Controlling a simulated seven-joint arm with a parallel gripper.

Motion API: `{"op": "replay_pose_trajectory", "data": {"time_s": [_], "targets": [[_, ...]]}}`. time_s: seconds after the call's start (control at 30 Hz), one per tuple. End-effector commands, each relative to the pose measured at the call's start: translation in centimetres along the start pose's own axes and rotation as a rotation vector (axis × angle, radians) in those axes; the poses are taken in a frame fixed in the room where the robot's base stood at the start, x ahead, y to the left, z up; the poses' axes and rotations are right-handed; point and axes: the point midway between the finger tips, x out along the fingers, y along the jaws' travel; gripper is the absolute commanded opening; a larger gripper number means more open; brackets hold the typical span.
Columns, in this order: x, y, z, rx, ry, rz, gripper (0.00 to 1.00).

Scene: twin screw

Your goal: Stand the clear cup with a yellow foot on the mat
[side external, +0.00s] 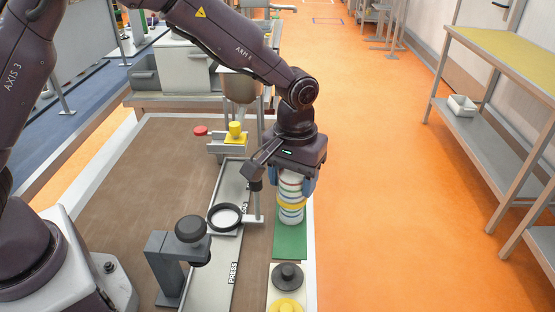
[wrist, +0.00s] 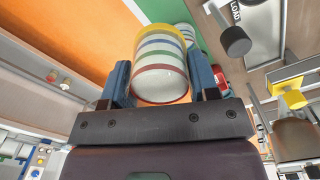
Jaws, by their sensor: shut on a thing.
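My gripper (side external: 290,180) is shut on a clear striped cup (side external: 290,187) with a yellow foot (side external: 291,204), held upright with the foot down. In the wrist view the held cup (wrist: 160,72) sits between the blue fingers, its yellow foot (wrist: 163,30) at the far end. A second striped cup (side external: 291,216) shows directly below the held one, on the green mat (side external: 290,246); it also shows behind the held cup in the wrist view (wrist: 187,33). I cannot tell whether the two cups touch.
A black knob (side external: 287,276) and a yellow one (side external: 286,306) sit in front of the mat. A black ring (side external: 225,217) and a grey press stand (side external: 165,268) are to the left. A yellow fixture (side external: 235,133) stands behind. The brown tabletop (side external: 155,170) is clear at left.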

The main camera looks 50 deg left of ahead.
Motion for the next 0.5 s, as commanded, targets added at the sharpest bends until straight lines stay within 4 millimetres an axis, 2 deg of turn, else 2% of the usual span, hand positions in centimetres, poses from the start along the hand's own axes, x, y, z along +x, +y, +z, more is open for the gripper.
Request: {"op": "replay_pose_trajectory", "data": {"time_s": [0.03, 0.3, 0.5], "targets": [[1.2, 0.0, 0.1, 0.000, -0.003, -0.001, 0.30], [6.5, 0.0, 0.0, -0.001, -0.001, 0.001, 0.30], [8.2, 0.0, 0.0, -0.001, 0.001, 0.003, 0.30]]}}
